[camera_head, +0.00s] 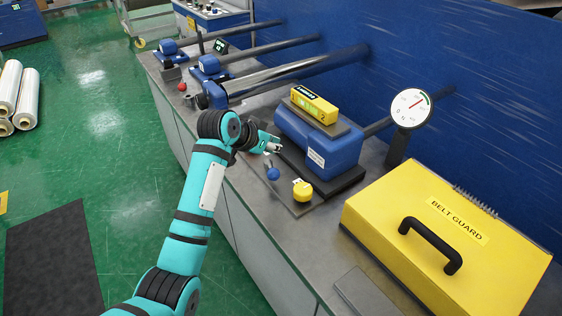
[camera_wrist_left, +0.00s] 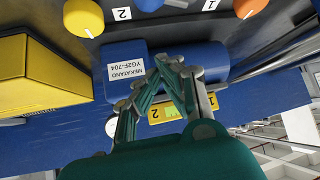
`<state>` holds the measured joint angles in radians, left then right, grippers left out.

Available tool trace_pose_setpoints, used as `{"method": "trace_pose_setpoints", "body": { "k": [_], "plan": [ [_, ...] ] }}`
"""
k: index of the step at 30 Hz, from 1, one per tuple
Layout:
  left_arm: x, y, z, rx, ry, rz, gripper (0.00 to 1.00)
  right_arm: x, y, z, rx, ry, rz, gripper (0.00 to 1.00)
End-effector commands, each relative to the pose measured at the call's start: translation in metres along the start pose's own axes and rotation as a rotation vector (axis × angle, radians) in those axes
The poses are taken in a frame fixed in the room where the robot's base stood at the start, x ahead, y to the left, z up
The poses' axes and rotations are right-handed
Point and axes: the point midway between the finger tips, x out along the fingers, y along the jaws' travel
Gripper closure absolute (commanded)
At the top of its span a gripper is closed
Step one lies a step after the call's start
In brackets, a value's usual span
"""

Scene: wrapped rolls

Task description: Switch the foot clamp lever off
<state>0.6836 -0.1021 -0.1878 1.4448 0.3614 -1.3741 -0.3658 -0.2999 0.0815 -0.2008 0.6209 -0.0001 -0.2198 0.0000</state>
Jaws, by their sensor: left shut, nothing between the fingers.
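A lever with a blue ball knob (camera_head: 273,174) stands on a grey plate at the bench's front edge, beside a blue foot block (camera_head: 335,150). I cannot tell surely whether it is the foot clamp lever. The knob's edge shows in the left wrist view (camera_wrist_left: 150,4). A yellow knob (camera_head: 303,190) is on the same plate; it also shows in the left wrist view (camera_wrist_left: 83,18). An orange knob (camera_wrist_left: 250,8) shows only there. My left gripper (camera_head: 276,147) is shut and empty, above and behind the blue knob, in front of the block. My right gripper is out of view.
A yellow level (camera_head: 314,105) lies on the block. A dial gauge (camera_head: 410,107) and a yellow belt guard (camera_head: 450,240) stand to the right. Similar blue feet with shafts (camera_head: 290,75) sit further back. Wrapped rolls (camera_head: 20,95) lie on the green floor, which has free room left of the bench.

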Motion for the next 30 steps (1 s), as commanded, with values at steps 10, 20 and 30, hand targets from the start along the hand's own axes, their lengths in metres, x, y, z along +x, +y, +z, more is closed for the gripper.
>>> {"method": "trace_pose_setpoints", "body": {
  "k": [10, 20, 30],
  "plan": [
    [0.057, 0.001, -0.001, -0.001, -0.003, 0.002, 1.0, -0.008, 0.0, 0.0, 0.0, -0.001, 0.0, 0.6],
    [0.096, 0.0, 0.001, 0.0, -0.002, 0.0, 1.0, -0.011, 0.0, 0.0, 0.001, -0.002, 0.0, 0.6],
    [0.079, 0.0, 0.033, -0.001, 0.0, -0.001, 1.0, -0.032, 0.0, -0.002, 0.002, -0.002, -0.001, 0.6]
  ]
}}
